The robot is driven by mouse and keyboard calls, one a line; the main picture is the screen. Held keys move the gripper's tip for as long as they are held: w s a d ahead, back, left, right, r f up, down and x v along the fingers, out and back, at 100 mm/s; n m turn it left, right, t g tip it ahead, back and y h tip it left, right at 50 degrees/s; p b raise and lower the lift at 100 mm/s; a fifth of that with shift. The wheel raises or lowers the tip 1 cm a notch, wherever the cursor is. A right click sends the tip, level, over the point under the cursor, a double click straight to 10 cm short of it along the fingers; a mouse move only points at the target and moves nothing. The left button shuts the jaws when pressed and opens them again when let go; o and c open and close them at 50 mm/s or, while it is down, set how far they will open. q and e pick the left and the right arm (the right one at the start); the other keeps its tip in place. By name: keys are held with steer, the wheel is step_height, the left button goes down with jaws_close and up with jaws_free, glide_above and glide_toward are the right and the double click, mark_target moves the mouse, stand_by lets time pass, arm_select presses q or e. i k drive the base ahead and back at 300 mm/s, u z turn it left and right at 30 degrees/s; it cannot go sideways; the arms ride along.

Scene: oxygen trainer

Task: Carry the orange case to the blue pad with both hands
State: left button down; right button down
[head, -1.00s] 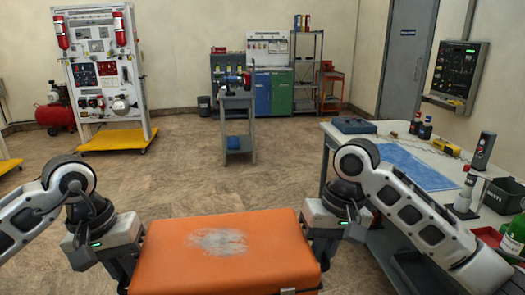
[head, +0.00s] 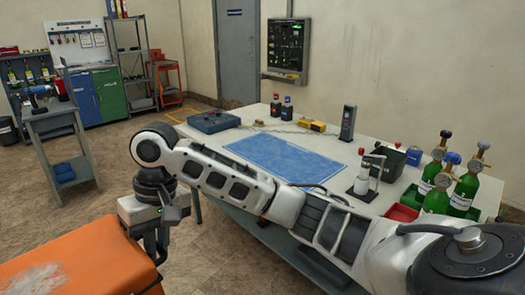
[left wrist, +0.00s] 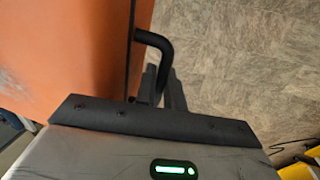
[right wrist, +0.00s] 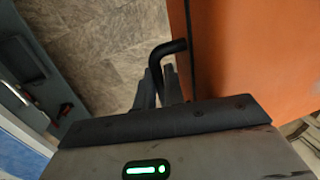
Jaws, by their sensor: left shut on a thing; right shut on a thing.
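The orange case (head: 85,262) is at the lower left of the head view, cut off by the frame, with a pale scuffed patch on top. My right gripper (head: 157,248) is at its right side. In the right wrist view the right fingers (right wrist: 160,85) are shut on the case's black side handle (right wrist: 168,47). In the left wrist view the left fingers (left wrist: 167,88) are shut on the opposite black handle (left wrist: 156,40); the left gripper is outside the head view. The blue pad (head: 285,156) lies flat on the table, apart from the case and beyond my right arm.
The pale table (head: 232,130) also carries a blue case (head: 213,122) at its far left, bottles, a dark bin (head: 397,160) and green cylinders (head: 463,192) at right. A grey trolley (head: 58,125) stands at left. Floor between trolley and table is clear.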

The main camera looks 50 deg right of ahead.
mark_target(281, 155)
steer(key=z, duration=0.05)
steer(key=i, duration=1.2)
steer(key=z, duration=0.5)
steer(key=i, duration=1.15)
steer(key=z, duration=1.2)
steer(key=i, duration=0.7)
steer(key=z, duration=1.05)
steer(key=i, duration=0.7)
steer(key=z, duration=0.35)
